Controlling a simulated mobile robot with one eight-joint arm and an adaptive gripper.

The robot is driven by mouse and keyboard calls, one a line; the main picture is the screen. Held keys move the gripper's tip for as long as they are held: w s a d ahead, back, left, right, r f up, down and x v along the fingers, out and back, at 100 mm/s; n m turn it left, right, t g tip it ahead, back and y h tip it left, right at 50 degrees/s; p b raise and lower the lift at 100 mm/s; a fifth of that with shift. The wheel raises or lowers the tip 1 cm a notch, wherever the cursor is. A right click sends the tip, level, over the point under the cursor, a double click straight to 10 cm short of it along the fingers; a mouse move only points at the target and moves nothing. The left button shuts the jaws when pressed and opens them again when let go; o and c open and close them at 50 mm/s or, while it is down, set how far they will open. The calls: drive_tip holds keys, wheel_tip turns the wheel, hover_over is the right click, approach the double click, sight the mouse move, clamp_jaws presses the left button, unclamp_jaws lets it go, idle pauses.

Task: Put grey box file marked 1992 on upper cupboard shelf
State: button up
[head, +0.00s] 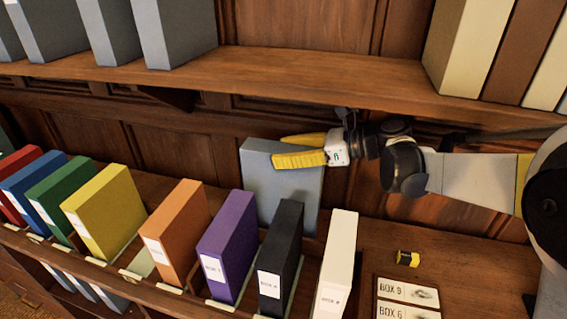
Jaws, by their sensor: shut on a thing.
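A grey box file (292,192) stands upright behind the purple and black box files, which hide its lower part. I cannot see a 1992 mark on it. My gripper (300,152), with yellow fingers, reaches in from the right and is shut on the file's top edge. The file is below the upper shelf (310,75), a wooden board along the back wall. I cannot tell whether its base touches the surface below.
Several grey files (178,30) stand on the upper shelf at left, cream and brown ones (463,45) at right; the middle is bare. Orange (178,235), purple (228,245), black (282,255) and white (338,265) files stand in front. A small yellow-black item (407,258) lies at right.

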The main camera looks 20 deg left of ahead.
sight(283, 191)
drive_tip(key=shift+f+b, duration=0.8)
drive_tip(key=shift+f, duration=0.75)
drive_tip(key=o, duration=1.4)
drive_tip(key=shift+f, duration=0.1)
drive_tip(key=shift+c, duration=0.2)
